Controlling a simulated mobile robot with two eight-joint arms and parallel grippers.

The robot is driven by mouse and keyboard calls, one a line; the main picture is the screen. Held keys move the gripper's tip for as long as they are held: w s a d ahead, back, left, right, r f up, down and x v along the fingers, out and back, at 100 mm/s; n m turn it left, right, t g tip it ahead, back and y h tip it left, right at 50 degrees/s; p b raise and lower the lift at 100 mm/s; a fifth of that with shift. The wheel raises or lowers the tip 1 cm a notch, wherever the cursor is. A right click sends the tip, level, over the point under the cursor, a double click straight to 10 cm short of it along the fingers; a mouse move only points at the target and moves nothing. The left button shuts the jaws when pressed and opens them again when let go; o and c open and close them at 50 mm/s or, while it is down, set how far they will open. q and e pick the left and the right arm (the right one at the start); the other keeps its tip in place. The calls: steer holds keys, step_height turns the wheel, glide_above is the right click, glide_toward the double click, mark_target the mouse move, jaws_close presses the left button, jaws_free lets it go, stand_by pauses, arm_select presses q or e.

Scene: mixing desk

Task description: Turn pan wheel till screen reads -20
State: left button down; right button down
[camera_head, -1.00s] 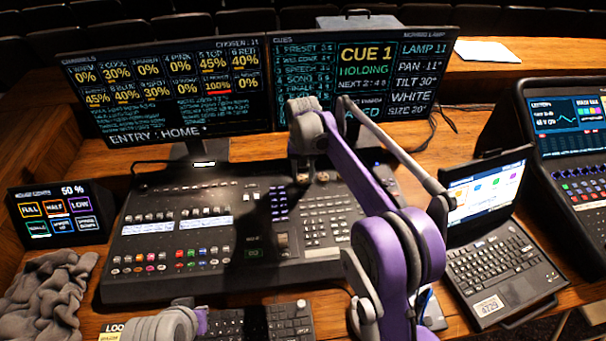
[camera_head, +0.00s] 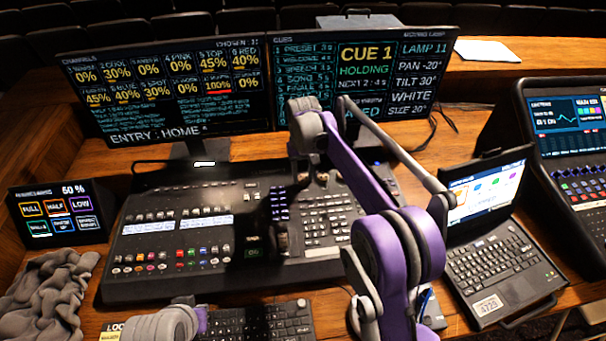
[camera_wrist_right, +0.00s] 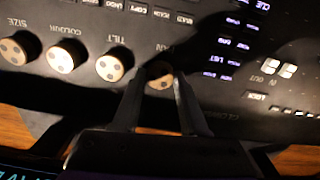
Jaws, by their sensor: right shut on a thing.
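The moving lamp screen (camera_head: 419,70) at the upper right of the two monitors reads PAN -20°. The pan wheel (camera_wrist_right: 160,77) is a round knob with a pale top in the wrist view, at the end of a row with tilt, colour and size wheels. My right gripper (camera_wrist_right: 160,92) has one finger on each side of the pan wheel and is shut on it. In the head view my right gripper (camera_head: 312,178) reaches down at the back of the desk console; its arm hides part of the screen. Of my left arm only a grey link shows at the bottom; its gripper is not seen.
The tilt wheel (camera_wrist_right: 110,68) stands close beside the pan wheel, then the colour wheel (camera_wrist_right: 61,60). The console (camera_head: 190,215) fills the middle. A laptop (camera_head: 500,265) is at right, a small touch panel (camera_head: 60,212) and grey cloth (camera_head: 45,295) at left.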

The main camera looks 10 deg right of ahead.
mark_target(303, 178)
steer(key=shift+c, duration=2.2)
jaws_free()
step_height(303, 178, up, 11)
steer(key=p, duration=0.1)
steer(key=shift+f, duration=0.1)
